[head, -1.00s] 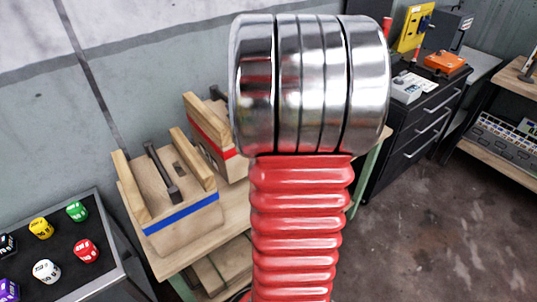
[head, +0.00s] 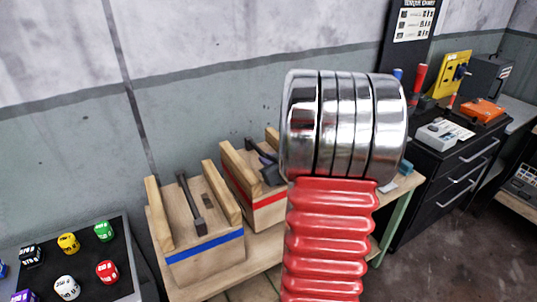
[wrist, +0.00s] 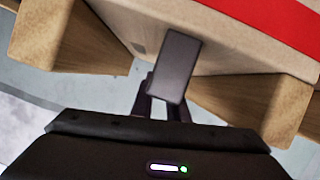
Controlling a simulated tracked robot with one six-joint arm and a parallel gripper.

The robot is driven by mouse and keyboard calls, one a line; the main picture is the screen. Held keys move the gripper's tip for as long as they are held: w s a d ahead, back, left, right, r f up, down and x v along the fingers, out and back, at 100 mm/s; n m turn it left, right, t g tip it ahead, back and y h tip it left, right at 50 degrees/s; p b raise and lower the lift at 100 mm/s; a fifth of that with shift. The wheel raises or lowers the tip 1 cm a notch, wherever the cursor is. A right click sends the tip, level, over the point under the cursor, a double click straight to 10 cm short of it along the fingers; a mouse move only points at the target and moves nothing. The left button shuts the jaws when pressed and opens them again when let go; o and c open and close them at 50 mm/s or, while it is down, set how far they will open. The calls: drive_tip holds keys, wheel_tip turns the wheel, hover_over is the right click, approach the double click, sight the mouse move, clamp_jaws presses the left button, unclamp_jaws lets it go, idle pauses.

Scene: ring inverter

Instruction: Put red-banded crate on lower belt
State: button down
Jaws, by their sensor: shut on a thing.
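The red-banded crate (head: 262,212) is a wooden box with raised end boards and a red stripe. It stands behind and right of the blue-banded crate, partly hidden by my arm in the head view. In the wrist view its pale side and red band (wrist: 275,22) fill the top. My gripper (wrist: 158,88) is shut on the crate's dark handle bar (wrist: 178,62). In the head view the dark gripper (head: 270,172) shows at the crate's top. Whether the crate touches the bench is hard to tell. I cannot make out a lower belt.
The blue-banded crate (head: 205,258) sits close by on the wooden bench (head: 262,250). A black tray (head: 75,262) of coloured dice is at the lower left. A black drawer cabinet (head: 455,165) with tools stands right. Open floor (head: 430,265) lies at the lower right.

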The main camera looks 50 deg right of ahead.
idle(0.4)
drive_tip(key=shift+f, duration=1.75)
drive_tip(key=c, duration=2.2)
unclamp_jaws()
drive_tip(key=shift+f, duration=0.25)
drive_tip(key=o, duration=0.5)
drive_tip(key=shift+s+r, duration=0.15)
drive_tip(key=shift+v, duration=5.9)
